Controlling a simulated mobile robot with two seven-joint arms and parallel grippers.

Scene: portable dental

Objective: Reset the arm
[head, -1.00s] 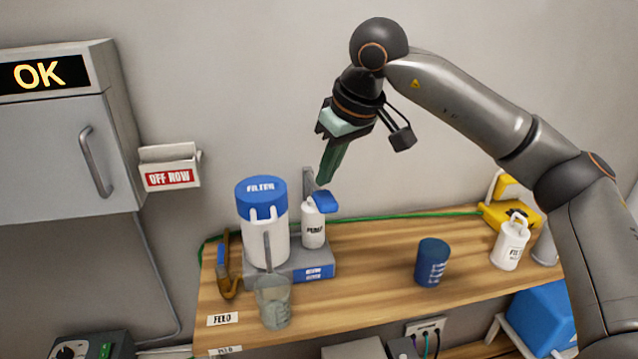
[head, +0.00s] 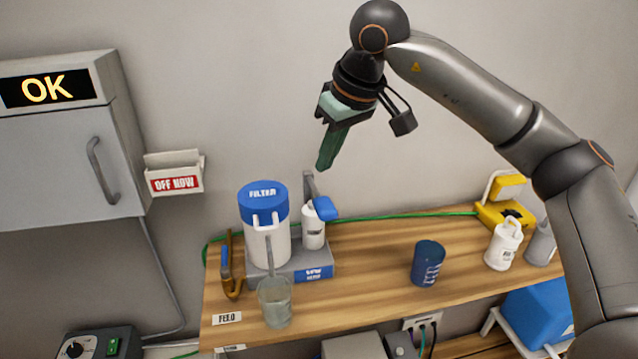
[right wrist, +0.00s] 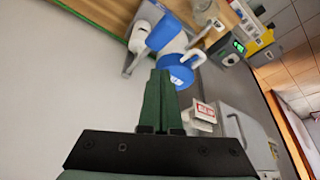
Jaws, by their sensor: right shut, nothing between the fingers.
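My right gripper (head: 327,160) is raised in front of the wall, above the filter unit on the wooden shelf. Its green fingers are together, with nothing between them; they also show shut in the right wrist view (right wrist: 160,75). Below it stand a white canister with a blue filter lid (head: 264,200) and a small white bottle (head: 313,232) beside a blue lever (head: 324,208). The gripper is apart from all of these. My left gripper is not in view.
On the wooden shelf (head: 365,262) stand a clear cup (head: 275,303), a dark blue cup (head: 427,264), a white jug (head: 503,245) and a yellow device (head: 505,214). A wall cabinet with an OK display (head: 47,89) and an OFF NOW holder (head: 174,182) are at left.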

